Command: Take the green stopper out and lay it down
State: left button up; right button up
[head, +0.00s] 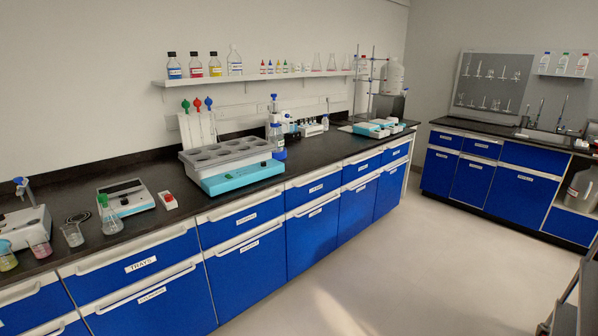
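A green stopper (102,199) sits in the neck of a clear conical flask (111,222), which stands upright near the front edge of the black counter at the left. The flask seems to hold a little pale liquid. Neither of my grippers is in view, so nothing of mine is near the flask.
An empty-looking beaker (73,235) stands left of the flask. A blue and grey multi-well bath (230,170) stands farther right. The floor (370,260) before the cabinets is clear.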

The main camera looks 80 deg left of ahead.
aim_at(103, 197)
jog(key=u, duration=4.1)
